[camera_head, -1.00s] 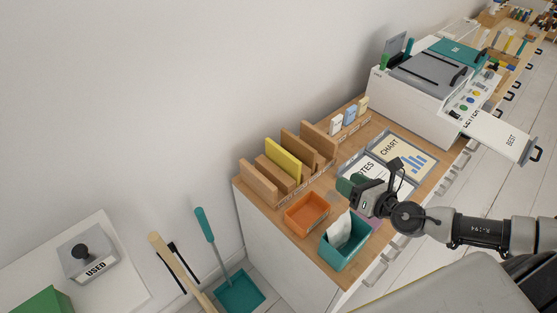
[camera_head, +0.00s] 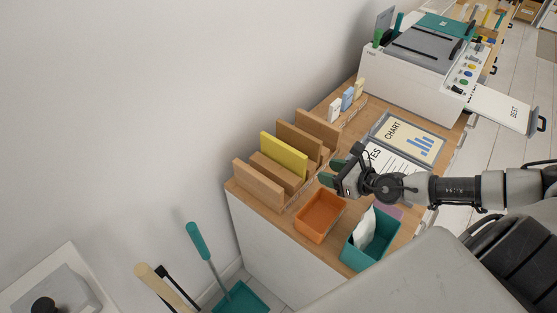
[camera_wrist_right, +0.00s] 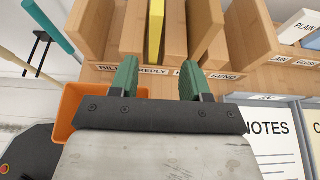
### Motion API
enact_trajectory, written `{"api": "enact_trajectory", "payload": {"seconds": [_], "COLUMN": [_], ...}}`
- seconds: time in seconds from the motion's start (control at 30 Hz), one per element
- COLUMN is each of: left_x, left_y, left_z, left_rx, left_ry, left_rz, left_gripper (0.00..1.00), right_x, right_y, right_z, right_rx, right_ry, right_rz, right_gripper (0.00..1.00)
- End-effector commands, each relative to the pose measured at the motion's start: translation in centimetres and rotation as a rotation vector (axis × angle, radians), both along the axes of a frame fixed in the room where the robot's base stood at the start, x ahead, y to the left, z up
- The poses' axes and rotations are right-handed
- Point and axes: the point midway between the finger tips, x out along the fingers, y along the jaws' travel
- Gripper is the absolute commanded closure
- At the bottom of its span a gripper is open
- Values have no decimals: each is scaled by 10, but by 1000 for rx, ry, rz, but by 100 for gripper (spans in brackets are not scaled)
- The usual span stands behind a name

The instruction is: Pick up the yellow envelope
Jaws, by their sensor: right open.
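The yellow envelope (camera_head: 284,156) stands upright in a slot of the wooden sorter (camera_head: 258,184), between wooden dividers. It also shows at the top of the right wrist view (camera_wrist_right: 156,28), edge on. My right gripper (camera_head: 330,174) is in front of the sorter, to the right of the envelope in the head view. In the right wrist view its two green fingertips (camera_wrist_right: 158,78) are apart with nothing between them, and the envelope lies beyond the gap, roughly centred. My left gripper is not in view.
An orange tray (camera_head: 320,216) and a teal box (camera_head: 368,245) with white tissue stand at the desk's front. Papers marked CHART (camera_head: 407,137) lie behind my right gripper. A white machine (camera_head: 415,75) stands farther back. A label strip (camera_wrist_right: 165,72) runs along the sorter's front.

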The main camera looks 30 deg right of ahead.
Motion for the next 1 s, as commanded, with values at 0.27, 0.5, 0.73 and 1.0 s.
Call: {"api": "enact_trajectory", "payload": {"seconds": [0.27,0.5,0.73,1.0], "left_x": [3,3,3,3], "left_y": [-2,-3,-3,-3], "left_z": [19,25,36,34], "left_rx": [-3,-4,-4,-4], "left_ry": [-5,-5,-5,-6], "left_rz": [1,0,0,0], "left_gripper": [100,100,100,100], "right_x": [33,45,73,85], "right_y": [15,22,38,43], "right_z": [-10,-15,-25,-32], "right_rx": [4,4,5,3], "right_ry": [-2,-1,-1,1], "right_rz": [0,2,2,3], "right_gripper": [53,53,53,53]}}
